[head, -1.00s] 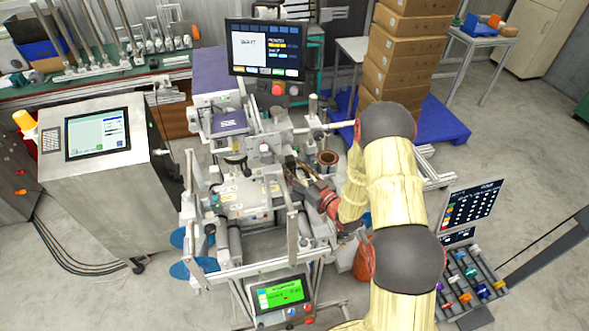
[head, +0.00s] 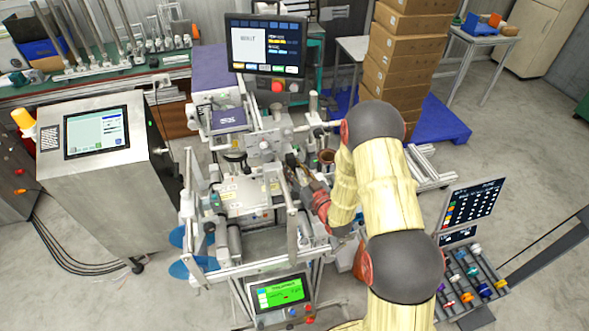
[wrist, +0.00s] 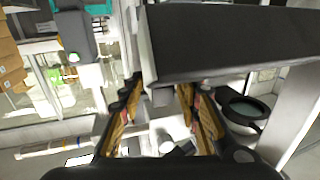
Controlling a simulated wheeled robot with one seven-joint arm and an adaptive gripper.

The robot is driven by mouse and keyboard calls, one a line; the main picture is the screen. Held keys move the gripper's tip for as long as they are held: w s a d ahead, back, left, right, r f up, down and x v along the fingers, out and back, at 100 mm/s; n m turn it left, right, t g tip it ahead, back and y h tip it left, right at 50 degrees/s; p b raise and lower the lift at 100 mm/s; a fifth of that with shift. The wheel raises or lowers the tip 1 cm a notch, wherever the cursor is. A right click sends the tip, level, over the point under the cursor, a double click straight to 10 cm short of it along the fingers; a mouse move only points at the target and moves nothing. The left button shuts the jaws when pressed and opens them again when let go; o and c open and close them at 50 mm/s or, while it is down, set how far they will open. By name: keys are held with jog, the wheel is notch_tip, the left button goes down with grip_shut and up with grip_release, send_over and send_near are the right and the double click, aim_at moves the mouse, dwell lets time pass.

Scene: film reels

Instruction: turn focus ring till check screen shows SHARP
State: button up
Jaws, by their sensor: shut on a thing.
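The check screen (head: 265,48) is the dark monitor at the top middle in the head view. Its white panel shows a short dark word, too small to read surely, beside yellow and white lines. My gripper (head: 291,160) reaches from the right into the middle of the machine below the screen. In the wrist view, the two brown-padded fingers of my gripper (wrist: 162,98) close around a small grey part under a large dark block. I take this part to be the focus ring; its shape is mostly hidden by the fingers and block.
The machine frame (head: 258,266) has upright rails close to my arm. A green-lit panel (head: 280,292) hangs at its front. A steel cabinet with a screen (head: 97,133) stands left. Stacked cartons (head: 407,50) stand behind my arm.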

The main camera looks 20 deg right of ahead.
jog(key=shift+a+m+t+h+b, duration=0.2)
jog(key=shift+m+h+b, duration=0.35)
jog(key=shift+h, duration=0.3)
jog(key=shift+a+m+t+h+b, duration=0.1)
jog(key=shift+a+m+h+b, duration=0.1)
jog(key=shift+m+h+b, duration=0.5)
jog(key=shift+h, duration=0.55)
jog(key=shift+r+m, duration=0.1)
jog(key=shift+m, duration=0.15)
jog(key=o, duration=1)
jog(key=shift+o, duration=0.8)
jog(key=shift+d, duration=0.1)
jog(key=s, duration=1.2)
